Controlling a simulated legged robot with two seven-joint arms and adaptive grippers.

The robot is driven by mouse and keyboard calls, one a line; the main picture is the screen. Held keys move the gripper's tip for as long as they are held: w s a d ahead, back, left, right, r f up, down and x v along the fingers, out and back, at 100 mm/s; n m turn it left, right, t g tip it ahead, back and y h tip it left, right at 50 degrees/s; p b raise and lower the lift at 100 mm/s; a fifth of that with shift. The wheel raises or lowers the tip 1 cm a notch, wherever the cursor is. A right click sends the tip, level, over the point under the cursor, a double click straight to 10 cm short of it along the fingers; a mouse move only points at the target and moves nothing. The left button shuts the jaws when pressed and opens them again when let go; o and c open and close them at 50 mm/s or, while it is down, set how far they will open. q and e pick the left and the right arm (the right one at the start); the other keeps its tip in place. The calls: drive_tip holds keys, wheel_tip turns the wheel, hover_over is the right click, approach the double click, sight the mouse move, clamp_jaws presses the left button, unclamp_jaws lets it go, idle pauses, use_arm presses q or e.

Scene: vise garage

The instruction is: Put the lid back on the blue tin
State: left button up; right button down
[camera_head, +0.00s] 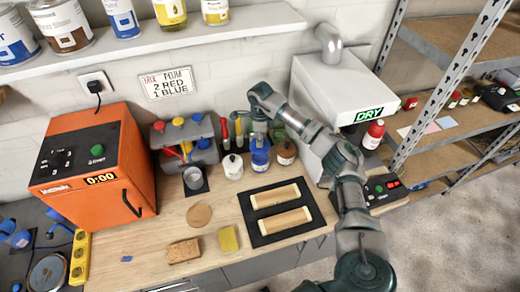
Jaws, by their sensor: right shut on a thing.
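The blue tin (260,161) stands on the wooden bench between a white tin and a brown tin. My right gripper (259,140) reaches in from the right and points down directly over the blue tin. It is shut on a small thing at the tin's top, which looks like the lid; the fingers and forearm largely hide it. I cannot tell whether the lid touches the rim. My left gripper is not in view.
The white tin (233,168) and brown tin (286,154) stand close on either side. A grey cup (194,179) is further left. A black tray (260,239) with two pale panels lies in front. An orange oven (97,165) stands left; a white dryer (330,85) stands right.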

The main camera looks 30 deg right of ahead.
drive_tip(key=shift+d+f+b, duration=0.2)
drive_tip(key=shift+f+b, duration=1.6)
drive_tip(key=shift+f, duration=1.45)
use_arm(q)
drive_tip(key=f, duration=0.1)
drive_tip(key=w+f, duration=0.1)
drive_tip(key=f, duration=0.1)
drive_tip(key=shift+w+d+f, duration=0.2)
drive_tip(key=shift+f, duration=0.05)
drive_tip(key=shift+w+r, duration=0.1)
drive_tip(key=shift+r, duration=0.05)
use_arm(e)
drive_tip(key=shift+r, duration=0.1)
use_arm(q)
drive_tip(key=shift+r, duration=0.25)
use_arm(e)
drive_tip(key=shift+a+r, duration=0.1)
drive_tip(key=shift+f, duration=0.2)
use_arm(q)
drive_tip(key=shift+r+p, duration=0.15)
drive_tip(key=shift+p, duration=0.15)
use_arm(e)
drive_tip(key=shift+c, duration=2.1)
unclamp_jaws()
